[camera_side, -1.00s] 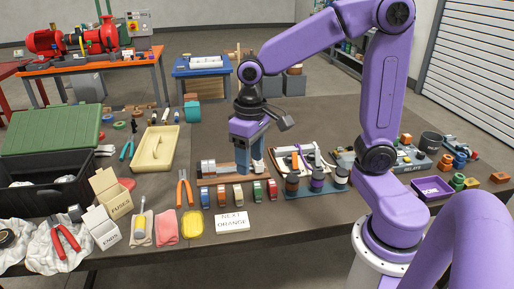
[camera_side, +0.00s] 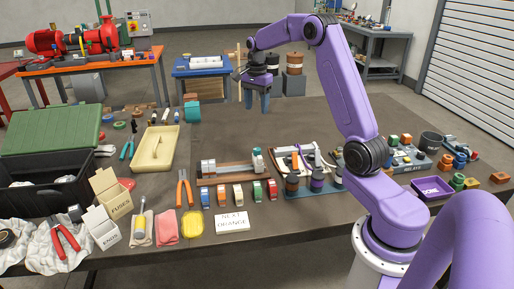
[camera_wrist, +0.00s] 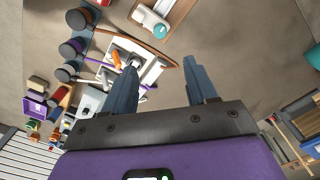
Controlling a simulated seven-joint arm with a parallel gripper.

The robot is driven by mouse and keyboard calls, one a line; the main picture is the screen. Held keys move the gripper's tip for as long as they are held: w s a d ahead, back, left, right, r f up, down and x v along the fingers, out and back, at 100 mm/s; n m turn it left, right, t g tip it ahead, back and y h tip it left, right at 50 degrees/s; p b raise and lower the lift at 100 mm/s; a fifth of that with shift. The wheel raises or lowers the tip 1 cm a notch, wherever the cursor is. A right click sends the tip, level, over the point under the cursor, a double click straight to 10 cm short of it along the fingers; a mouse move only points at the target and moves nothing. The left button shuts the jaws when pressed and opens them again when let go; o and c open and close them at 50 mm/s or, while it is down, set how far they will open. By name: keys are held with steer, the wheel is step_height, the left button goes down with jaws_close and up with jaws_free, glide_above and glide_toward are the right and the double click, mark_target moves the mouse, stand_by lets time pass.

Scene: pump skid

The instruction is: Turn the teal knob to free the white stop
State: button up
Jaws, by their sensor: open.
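The teal knob (camera_side: 258,152) stands at the right end of a low wooden base (camera_side: 232,179) with a rail. It also shows in the wrist view (camera_wrist: 160,31) near the top edge, beside a white part (camera_wrist: 150,17). I cannot tell for sure which pale part is the white stop; white and grey blocks (camera_side: 208,167) sit at the base's left end. My gripper (camera_side: 257,108) is open and empty, raised behind the base and apart from it.
Just right of the base is a white tray (camera_side: 283,168) with wires and an orange piece. Several coloured blocks (camera_side: 238,193) line the base's front. The bench behind is clear.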

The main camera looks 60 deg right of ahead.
mark_target(257, 149)
step_height(257, 149, down, 17)
steer(key=shift+d+f, duration=0.15)
steer(key=shift+f, duration=0.05)
stand_by(0.5)
jaws_close()
